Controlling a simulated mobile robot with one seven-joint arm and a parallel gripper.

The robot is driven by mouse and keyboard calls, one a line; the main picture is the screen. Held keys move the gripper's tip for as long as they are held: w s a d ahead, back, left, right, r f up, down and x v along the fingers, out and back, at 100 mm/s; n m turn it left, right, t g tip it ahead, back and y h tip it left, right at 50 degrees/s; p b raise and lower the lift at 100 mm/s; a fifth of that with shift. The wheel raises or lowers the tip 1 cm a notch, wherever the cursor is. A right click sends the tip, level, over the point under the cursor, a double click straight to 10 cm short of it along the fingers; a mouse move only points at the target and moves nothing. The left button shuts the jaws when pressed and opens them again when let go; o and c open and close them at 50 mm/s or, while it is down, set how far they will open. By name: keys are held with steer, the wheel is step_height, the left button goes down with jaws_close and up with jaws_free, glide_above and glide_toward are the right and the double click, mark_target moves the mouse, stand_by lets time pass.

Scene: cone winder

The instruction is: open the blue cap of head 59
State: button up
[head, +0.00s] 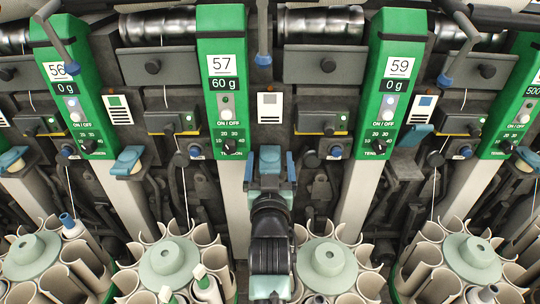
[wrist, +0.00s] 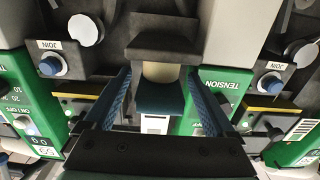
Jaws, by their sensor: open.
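The green panel labelled 59 (head: 399,65) stands right of centre in the head view. A blue cap (head: 415,136) lies just right of it, tilted, unlike the flatter blue cap (head: 127,161) farther left. My gripper (head: 270,158) is between panel 57 and panel 59, closer to 57, and left of the tilted cap. In the wrist view, my gripper (wrist: 158,98) is open, its blue fingers on either side of another blue cap (wrist: 160,100) with a beige part (wrist: 160,72) behind it. I cannot tell whether the fingers touch it.
Panel 57 (head: 220,64) stands immediately left of my gripper. Blue-ended levers (head: 263,58) hang above. Round carousels with pale tubes (head: 328,258) fill the foreground. Blue JOIN buttons (wrist: 52,66) and dark boxes flank the fingers closely.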

steer(key=shift+w, duration=1.1)
steer(key=shift+c, duration=0.2)
jaws_close()
